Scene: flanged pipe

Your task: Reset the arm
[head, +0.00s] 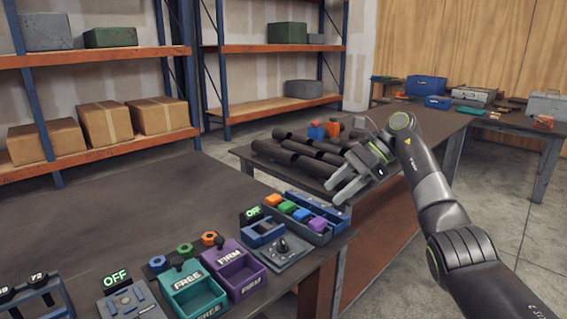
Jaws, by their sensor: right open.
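My right arm comes in from the lower right, and its gripper (347,184) is open. It hangs above the gap between the near bench and the far bench, to the right of the bin of coloured blocks. Nothing shows between its fingers. Several dark pipes (286,158) lie on the far bench behind and left of the gripper. My left gripper is not in view.
The near bench (150,215) carries a teal FREE box (192,291), a purple FIRM box (239,270), a switch panel (281,254) and a bin of coloured blocks (323,237). Shelves with cardboard boxes (105,123) stand behind. The bench's back left is clear.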

